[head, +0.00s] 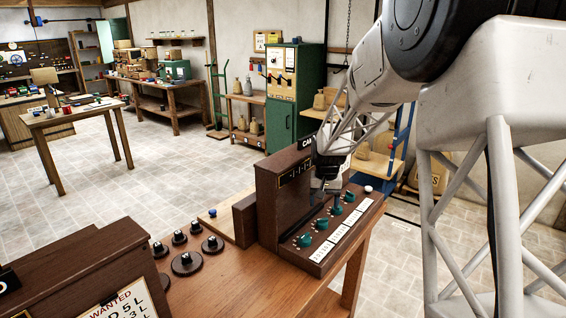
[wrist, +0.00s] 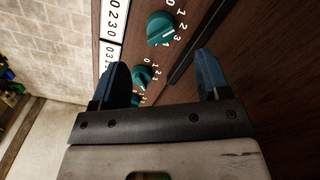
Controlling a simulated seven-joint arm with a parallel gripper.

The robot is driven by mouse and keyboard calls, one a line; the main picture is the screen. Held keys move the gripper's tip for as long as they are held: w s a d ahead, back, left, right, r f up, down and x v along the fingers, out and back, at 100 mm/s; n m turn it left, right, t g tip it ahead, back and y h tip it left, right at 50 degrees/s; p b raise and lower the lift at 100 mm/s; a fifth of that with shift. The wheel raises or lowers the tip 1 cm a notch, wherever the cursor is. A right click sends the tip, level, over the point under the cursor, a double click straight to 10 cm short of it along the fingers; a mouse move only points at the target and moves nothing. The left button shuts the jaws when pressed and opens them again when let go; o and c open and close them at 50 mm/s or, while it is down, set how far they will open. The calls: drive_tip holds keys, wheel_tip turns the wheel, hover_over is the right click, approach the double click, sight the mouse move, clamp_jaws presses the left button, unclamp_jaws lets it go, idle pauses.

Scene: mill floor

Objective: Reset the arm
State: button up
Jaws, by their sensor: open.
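My gripper (head: 326,190) hangs over the wooden control box (head: 290,190) on the bench. In the wrist view my gripper (wrist: 162,70) is open, with its two blue fingers apart and nothing between the tips. A teal knob (wrist: 160,28) with numbers round it lies beyond the fingertips, apart from them. Another teal knob (wrist: 141,77) shows between the fingers, with one more partly hidden by the gripper's bar. In the head view a row of teal knobs (head: 304,241) runs along the box beside white number cards (head: 340,238).
A dark wooden box with a WANTED paper (head: 122,302) is at front left. A green cabinet (head: 307,80) stands behind. The tiled floor (head: 150,180) to the left is mostly open.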

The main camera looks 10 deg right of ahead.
drive_tip(key=s+a+r, duration=0.1)
drive_tip(key=s+r, duration=0.3)
drive_tip(key=s, duration=0.3)
drive_tip(key=s+a+r+n+t, duration=0.1)
drive_tip(key=s+r, duration=0.3)
drive_tip(key=s, duration=0.4)
drive_tip(key=s+a+r, duration=0.1)
drive_tip(key=s+r, duration=0.3)
drive_tip(key=s, duration=0.3)
drive_tip(key=s+a+n+t, duration=0.1)
drive_tip(key=s, duration=2.2)
drive_tip(key=shift+a+t, duration=0.25)
drive_tip(key=shift+t, duration=0.05)
drive_tip(key=shift+r, duration=0.15)
idle(0.7)
